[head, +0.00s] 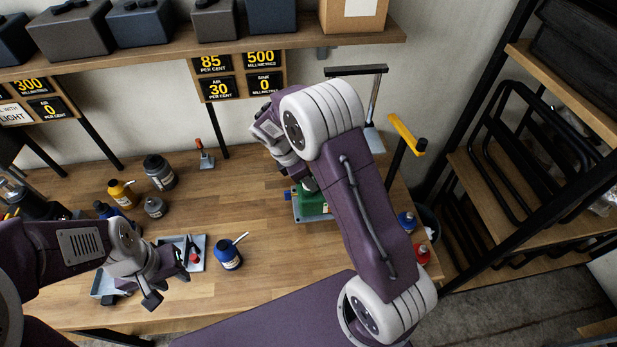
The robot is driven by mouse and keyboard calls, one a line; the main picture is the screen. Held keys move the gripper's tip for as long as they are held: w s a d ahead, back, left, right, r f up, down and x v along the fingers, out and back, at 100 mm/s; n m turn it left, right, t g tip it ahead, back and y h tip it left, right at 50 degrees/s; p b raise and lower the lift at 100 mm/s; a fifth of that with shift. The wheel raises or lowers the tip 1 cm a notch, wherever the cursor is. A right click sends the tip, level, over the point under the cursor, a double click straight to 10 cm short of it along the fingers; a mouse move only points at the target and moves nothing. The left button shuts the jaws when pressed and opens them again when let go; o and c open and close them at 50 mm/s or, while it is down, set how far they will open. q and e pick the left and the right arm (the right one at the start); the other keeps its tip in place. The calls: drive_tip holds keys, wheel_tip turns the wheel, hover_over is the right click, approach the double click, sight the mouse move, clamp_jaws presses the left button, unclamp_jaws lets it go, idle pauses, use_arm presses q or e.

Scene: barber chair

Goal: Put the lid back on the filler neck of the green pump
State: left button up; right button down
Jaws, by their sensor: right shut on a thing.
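The green pump (312,207) stands on a grey plate at the right of the bench, largely covered by my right arm. Its filler neck cannot be made out clearly. My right gripper (303,186) is right above the pump, its fingers mostly hidden behind my own forearm. It is shut on a small grey piece, apparently the lid (309,185); whether this touches the neck cannot be told. My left gripper (169,284) is open and empty over the front left of the bench, beside a small grey tray.
The grey tray (199,240) holds small tools. A lever with a yellow grip (408,134) rises right of my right arm. The middle of the bench (240,190) is clear. A shelf (150,55) overhangs the back.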

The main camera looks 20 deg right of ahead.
drive_tip(key=shift+c, duration=1.9)
unclamp_jaws()
drive_tip(key=shift+r, duration=0.1)
wheel_tip(320, 180, up, 7)
drive_tip(key=p, duration=0.7)
clamp_jaws()
drive_tip(key=shift+f, duration=0.25)
